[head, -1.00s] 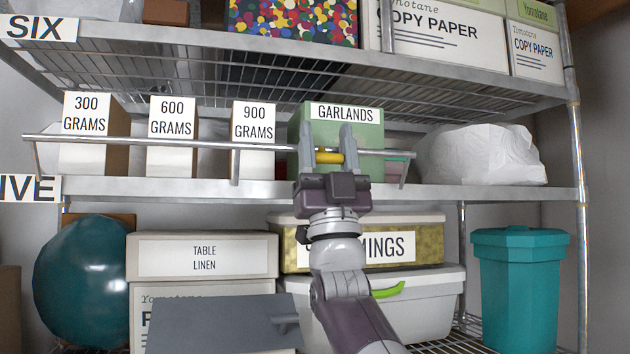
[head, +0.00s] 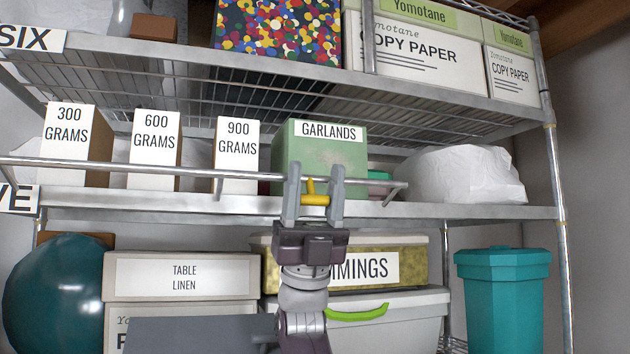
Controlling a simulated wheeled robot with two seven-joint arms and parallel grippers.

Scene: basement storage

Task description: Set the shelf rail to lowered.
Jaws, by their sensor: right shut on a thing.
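The shelf rail (head: 130,169) is a thin grey metal bar running along the front of the middle shelf (head: 480,212). It crosses the lower part of the boxes there, a little above the shelf's front edge at the right. A yellow handle (head: 315,199) hangs at the rail, in front of the garlands box. My right gripper (head: 315,185) comes up from below, its two grey fingers upright on either side of the handle, shut on it. The rail's left end is out of the picture. My left gripper is not in view.
Behind the rail stand boxes labelled 300 (head: 69,125), 600 (head: 155,133) and 900 grams (head: 238,140), and the green garlands box (head: 300,157). A white bag (head: 465,175) sits at the right. Below are a trimmings box (head: 415,262) and a teal bin (head: 502,300).

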